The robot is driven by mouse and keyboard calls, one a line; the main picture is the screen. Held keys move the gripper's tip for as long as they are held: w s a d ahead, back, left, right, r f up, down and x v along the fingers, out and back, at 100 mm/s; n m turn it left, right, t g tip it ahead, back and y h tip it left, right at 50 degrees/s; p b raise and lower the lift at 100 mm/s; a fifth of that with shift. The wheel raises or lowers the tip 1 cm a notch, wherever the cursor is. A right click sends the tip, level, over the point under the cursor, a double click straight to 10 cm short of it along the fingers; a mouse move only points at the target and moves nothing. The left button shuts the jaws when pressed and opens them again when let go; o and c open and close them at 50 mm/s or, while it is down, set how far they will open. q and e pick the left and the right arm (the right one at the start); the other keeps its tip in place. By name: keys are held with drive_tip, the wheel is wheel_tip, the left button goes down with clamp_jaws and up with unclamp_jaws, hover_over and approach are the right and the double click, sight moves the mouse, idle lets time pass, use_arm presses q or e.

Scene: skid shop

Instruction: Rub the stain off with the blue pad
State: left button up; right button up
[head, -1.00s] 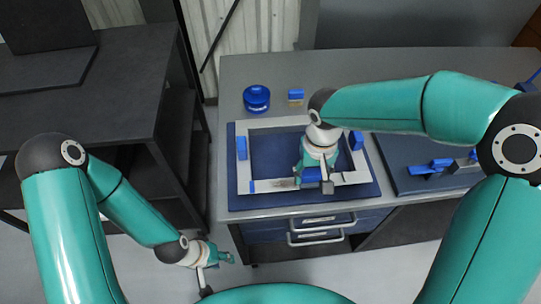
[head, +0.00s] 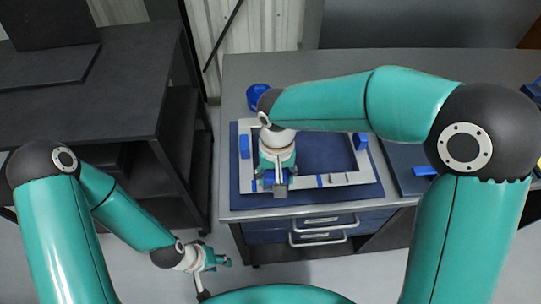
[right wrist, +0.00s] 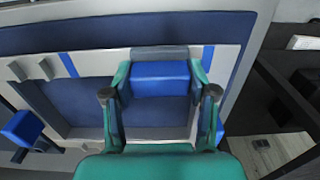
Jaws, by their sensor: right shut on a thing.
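My right gripper (head: 276,180) is shut on the blue pad (right wrist: 160,78), a blue block with a grey strip along its far edge. It holds the pad at the near bar of the pale rectangular frame (head: 353,179), near its left corner. Whether the pad touches the bar is hard to tell. In the right wrist view the pad sits between two blue marks (right wrist: 68,65) on the frame. I see no stain on the bare bar; the part under the pad is hidden. My left gripper (head: 221,261) hangs low, away from the bench; its jaws are too small to read.
The frame lies on a dark blue mat (head: 330,201) on the grey bench, with blue blocks (head: 361,141) on its sides. A blue round container (head: 258,97) stands behind, partly hidden by my right arm. Drawers (head: 322,238) are below. A black table (head: 90,95) is at the left.

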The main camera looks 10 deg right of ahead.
drive_tip(key=shift+a, duration=0.5)
wheel_tip(320, 180, up, 2)
drive_tip(key=shift+r+p, duration=0.25)
drive_tip(key=shift+p, duration=0.5)
drive_tip(key=shift+r+p, duration=1.9)
drive_tip(key=shift+r, duration=0.85)
drive_tip(key=shift+d+f, duration=0.1)
drive_tip(key=shift+f, duration=0.05)
